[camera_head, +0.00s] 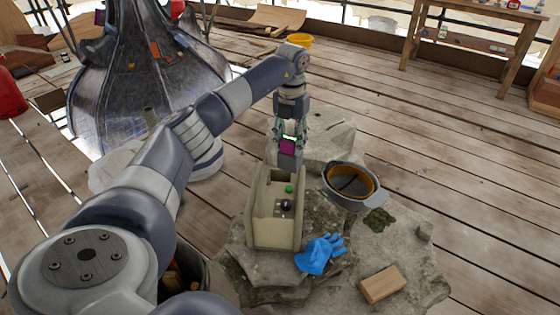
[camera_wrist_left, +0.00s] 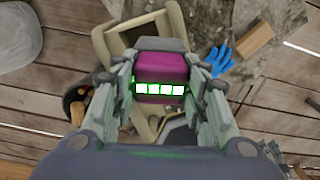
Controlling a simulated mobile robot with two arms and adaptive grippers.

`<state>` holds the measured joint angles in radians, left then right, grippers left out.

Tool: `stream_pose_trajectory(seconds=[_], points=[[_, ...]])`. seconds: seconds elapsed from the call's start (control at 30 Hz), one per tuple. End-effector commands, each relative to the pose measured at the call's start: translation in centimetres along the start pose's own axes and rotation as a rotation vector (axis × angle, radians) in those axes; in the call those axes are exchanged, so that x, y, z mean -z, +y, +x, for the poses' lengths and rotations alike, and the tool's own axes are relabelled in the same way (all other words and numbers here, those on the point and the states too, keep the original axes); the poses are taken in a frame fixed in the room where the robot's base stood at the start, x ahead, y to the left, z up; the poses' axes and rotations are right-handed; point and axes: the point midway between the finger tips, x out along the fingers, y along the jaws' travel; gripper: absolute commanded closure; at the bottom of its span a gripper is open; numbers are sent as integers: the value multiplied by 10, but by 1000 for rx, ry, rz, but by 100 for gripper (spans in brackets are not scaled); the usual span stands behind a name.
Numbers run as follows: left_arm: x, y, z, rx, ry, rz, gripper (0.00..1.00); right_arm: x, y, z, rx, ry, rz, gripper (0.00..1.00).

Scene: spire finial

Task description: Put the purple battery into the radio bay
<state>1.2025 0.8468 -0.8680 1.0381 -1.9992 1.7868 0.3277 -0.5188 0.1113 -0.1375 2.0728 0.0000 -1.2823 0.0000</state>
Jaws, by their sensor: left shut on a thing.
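The purple battery (camera_head: 287,147) has a row of bright green-white lit cells. My left gripper (camera_head: 289,136) is shut on it and holds it near the far end of the beige box-shaped radio (camera_head: 256,222). In the left wrist view, the battery (camera_wrist_left: 162,67) sits between the two fingers of my left gripper (camera_wrist_left: 160,85), with part of the beige radio frame (camera_wrist_left: 112,42) beyond it. The battery appears apart from the radio. My right gripper is not in view.
The radio stands on a rough stone slab (camera_head: 345,270). A grey bowl with an orange-brown inside (camera_head: 372,200) is to its right. A blue glove (camera_head: 318,256) and wooden block (camera_head: 383,284) lie nearer. A raised stone block (camera_head: 328,140) stands behind.

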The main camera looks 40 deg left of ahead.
Motion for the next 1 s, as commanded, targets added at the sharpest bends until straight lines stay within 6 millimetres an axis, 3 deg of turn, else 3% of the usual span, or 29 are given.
stream_pose_trajectory(seconds=[0.1, 0.3, 0.6, 1.0], points=[[-2, 19, 5, -1, 3, -195, 100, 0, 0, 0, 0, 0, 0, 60], [-2, 33, 13, -5, 6, -352, 100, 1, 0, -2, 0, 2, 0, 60], [-2, 34, 64, -5, 7, -366, 100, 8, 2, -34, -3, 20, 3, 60], [-2, 34, 108, -4, 5, -364, 100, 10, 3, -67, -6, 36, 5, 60]])
